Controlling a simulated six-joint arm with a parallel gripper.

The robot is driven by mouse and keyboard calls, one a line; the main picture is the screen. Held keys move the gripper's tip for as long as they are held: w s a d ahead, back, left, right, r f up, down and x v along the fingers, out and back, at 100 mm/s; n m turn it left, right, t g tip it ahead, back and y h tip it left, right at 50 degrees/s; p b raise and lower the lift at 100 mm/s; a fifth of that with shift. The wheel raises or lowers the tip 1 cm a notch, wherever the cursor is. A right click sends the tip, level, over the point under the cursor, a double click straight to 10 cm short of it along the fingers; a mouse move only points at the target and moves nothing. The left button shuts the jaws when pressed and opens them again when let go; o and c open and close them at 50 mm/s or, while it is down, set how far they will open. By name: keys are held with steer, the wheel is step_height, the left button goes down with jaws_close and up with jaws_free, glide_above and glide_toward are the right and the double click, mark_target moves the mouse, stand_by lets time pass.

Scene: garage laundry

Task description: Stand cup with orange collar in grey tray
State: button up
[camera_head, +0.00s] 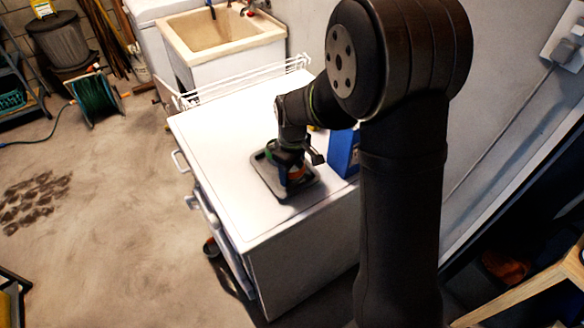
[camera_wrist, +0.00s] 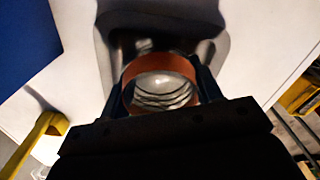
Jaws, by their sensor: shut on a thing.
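The cup with the orange collar (camera_wrist: 129,97) is between my gripper's fingers in the wrist view, its round opening facing the camera. My gripper (camera_head: 291,178) is shut on the cup. In the head view it is over the grey tray (camera_head: 266,174) on the white top, and it hides most of the cup. The tray also shows in the wrist view (camera_wrist: 216,52), behind the cup. I cannot tell whether the cup's base touches the tray floor.
A blue box (camera_head: 343,153) stands close to the right of the tray. A yellow object (camera_wrist: 38,138) shows at the left in the wrist view. A white wire rack (camera_head: 240,80) and a sink (camera_head: 215,38) are behind. The left of the white top (camera_head: 215,130) is clear.

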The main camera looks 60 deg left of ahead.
steer(key=shift+f, duration=0.4)
stand_by(0.4)
steer(key=o, duration=1)
steer(key=shift+r, duration=0.15)
step_height(320, 180, up, 9)
steer(key=shift+f, duration=0.1)
stand_by(0.5)
